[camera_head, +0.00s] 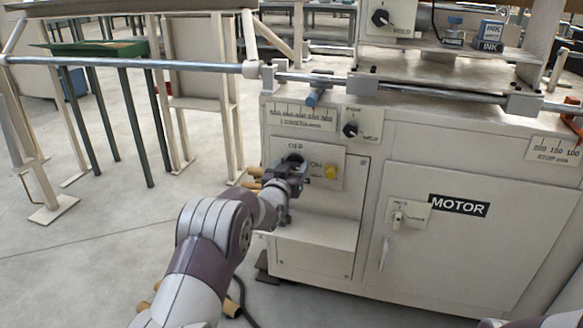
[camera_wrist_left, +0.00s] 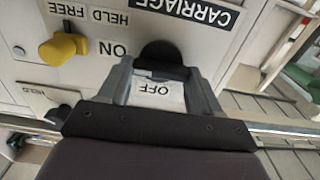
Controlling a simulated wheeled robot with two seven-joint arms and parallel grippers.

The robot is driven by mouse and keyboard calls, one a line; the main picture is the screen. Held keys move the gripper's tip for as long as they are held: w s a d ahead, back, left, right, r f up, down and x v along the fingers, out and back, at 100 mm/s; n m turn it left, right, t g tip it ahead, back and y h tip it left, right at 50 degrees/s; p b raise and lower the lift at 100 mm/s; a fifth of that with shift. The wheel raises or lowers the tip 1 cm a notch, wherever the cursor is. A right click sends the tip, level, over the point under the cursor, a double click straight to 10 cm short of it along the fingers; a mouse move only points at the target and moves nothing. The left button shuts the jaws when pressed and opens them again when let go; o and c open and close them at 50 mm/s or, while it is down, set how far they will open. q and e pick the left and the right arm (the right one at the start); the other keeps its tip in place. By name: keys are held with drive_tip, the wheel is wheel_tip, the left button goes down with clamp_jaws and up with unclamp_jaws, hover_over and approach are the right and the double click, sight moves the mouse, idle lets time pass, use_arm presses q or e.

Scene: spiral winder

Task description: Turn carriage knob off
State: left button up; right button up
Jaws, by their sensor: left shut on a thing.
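The black carriage knob (camera_head: 294,158) is on the front panel of the white machine, between the OFF and ON labels. In the left wrist view, which is upside down, the dark round knob (camera_wrist_left: 160,51) shows at the tips of my left gripper (camera_wrist_left: 160,70). The OFF label (camera_wrist_left: 157,93) shows between the fingers, and the ON label is beside the knob. In the head view my left gripper (camera_head: 291,174) is at the panel, shut on the knob and covering part of it. The knob's exact pointing direction is hidden. My right gripper is not in view.
A yellow knob (camera_head: 331,172) sits right of the carriage knob; it also shows in the wrist view (camera_wrist_left: 64,47). Another black knob (camera_head: 350,130) is above it. A long metal rod (camera_head: 130,63) crosses above the panel. Open floor lies left of the machine.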

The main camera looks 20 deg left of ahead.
use_arm(q)
drive_tip(key=n+p, duration=0.3)
drive_tip(key=n, duration=0.1)
drive_tip(key=shift+a+r, duration=0.1)
drive_tip(key=shift+a+f+n+p, duration=0.15)
drive_tip(key=shift+n+p, duration=1.3)
drive_tip(key=shift+n, duration=1.95)
drive_tip(key=shift+f+n+p, duration=0.25)
drive_tip(key=shift+n+p, duration=1.15)
drive_tip(key=shift+n, duration=2)
drive_tip(key=o, duration=1.1)
drive_tip(key=shift+c, duration=0.2)
